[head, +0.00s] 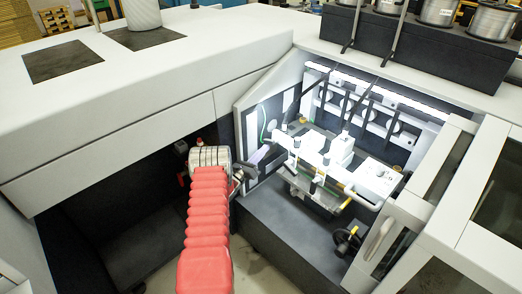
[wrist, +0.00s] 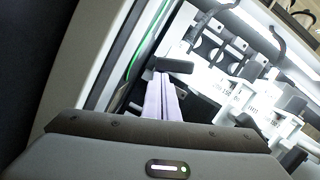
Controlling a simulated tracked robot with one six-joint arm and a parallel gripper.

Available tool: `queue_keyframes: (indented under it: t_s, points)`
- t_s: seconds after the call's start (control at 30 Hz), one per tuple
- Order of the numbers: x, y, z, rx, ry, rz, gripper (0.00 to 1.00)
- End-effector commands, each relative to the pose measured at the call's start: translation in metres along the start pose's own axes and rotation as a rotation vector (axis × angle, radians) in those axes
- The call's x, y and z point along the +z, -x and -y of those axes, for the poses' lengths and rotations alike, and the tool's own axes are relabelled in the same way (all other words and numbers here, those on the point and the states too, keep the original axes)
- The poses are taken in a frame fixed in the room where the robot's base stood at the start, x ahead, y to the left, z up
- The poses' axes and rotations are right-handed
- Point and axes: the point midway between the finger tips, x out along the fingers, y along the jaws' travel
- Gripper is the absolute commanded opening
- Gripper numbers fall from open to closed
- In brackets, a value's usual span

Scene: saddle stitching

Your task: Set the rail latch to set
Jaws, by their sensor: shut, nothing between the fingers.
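My gripper (head: 261,153) is at the left opening of the lit machine bay in the head view, left of the stitching unit (head: 338,150). Its two pale lilac fingers lie together in the wrist view (wrist: 162,78), shut and empty. A dark block (wrist: 176,66) shows at the fingertips there; I cannot tell whether they touch. I cannot surely pick out the rail latch. The white stitching unit also shows at the right of the wrist view (wrist: 232,88).
A pale side panel (head: 252,125) with a green cable (head: 264,120) stands close to my gripper. A black handwheel (head: 347,240) sits low at the right. Open guard doors (head: 440,190) bound the right side. The dark floor (head: 285,225) of the bay is clear.

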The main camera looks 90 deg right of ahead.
Motion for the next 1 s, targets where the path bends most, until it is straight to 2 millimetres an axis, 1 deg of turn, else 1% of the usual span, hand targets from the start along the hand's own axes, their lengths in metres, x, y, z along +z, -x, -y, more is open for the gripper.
queue_keyframes:
  t_s: [0.13,0.27,0.5,0.6,1.0]
  points:
    - [-0.005,0.001,0.001,-0.001,0.002,-0.002,0.0]
    - [-0.015,0.005,-0.001,0.001,0.001,-0.001,0.0]
    - [-0.038,0.018,-0.007,0.009,0.0,0.003,0.0]
    - [-0.035,0.033,-0.009,0.012,-0.002,0.003,0.0]
    - [-0.034,0.098,-0.009,0.014,-0.002,0.005,0.0]
